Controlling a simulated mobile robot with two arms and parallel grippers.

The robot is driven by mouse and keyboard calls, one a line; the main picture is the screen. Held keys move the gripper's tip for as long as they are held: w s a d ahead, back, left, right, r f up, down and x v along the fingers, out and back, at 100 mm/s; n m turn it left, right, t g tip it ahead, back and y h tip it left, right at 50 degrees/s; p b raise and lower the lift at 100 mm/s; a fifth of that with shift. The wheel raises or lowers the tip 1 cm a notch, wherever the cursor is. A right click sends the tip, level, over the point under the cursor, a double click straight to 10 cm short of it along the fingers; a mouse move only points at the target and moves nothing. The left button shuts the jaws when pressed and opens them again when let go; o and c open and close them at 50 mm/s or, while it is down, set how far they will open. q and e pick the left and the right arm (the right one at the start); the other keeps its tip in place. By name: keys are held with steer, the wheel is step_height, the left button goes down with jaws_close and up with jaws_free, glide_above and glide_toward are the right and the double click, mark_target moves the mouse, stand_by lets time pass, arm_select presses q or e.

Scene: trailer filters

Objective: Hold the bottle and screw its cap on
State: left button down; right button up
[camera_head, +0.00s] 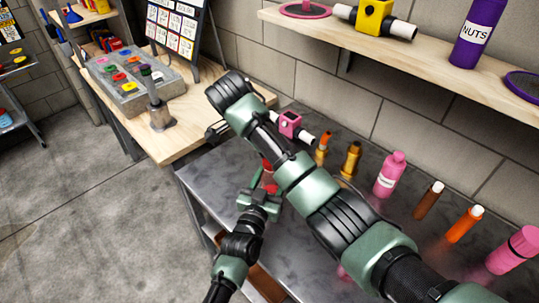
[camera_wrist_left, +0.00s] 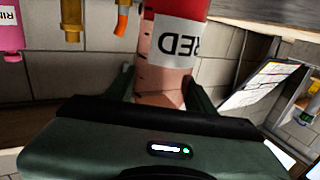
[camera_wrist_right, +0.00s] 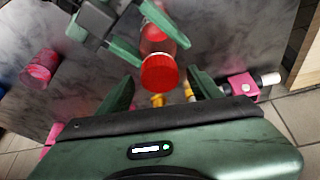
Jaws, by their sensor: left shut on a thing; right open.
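The bottle (camera_wrist_left: 167,80) has a red and clear pinkish body. It carries a white label reading RED, upside down in the left wrist view. My left gripper (camera_head: 260,196) is shut around it above the metal table. In the right wrist view, the round red cap (camera_wrist_right: 161,74) is at the bottle's near end, facing my right gripper. I cannot tell whether it is seated or screwed. My right gripper (camera_wrist_right: 163,84) is open, its fingers on either side of the red cap with gaps. My right arm hides it in the head view.
The metal table (camera_head: 330,245) holds a pink device (camera_head: 290,124), a pink bottle (camera_head: 390,174), a brown bottle (camera_head: 428,200) and an orange bottle (camera_head: 464,224) along the wall side. A wooden shelf (camera_head: 400,50) is above. My right arm crosses over the table.

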steer(key=shift+c, duration=0.5)
